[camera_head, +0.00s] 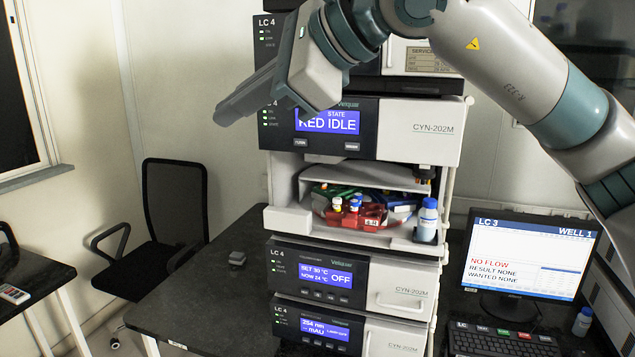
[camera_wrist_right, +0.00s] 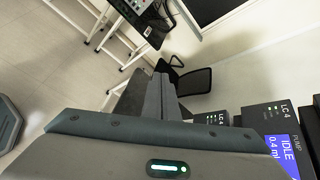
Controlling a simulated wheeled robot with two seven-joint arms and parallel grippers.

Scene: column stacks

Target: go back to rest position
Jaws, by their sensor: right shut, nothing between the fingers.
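My right arm comes in from the upper right in the head view. Its gripper (camera_head: 228,112) is shut and empty, held in the air in front of the left side of the instrument stack (camera_head: 436,130). The shut fingers also show in the right wrist view (camera_wrist_right: 162,90), pointing away toward the chair with nothing between them. My left gripper is not in view.
The open bay holds a red tray (camera_head: 352,218) with vials and a blue-capped bottle (camera_head: 427,220). A monitor (camera_head: 525,255) stands right, with a small bottle (camera_head: 582,322) beside it. A black chair (camera_head: 175,205) is left. The dark bench (camera_head: 200,300) is mostly clear at left.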

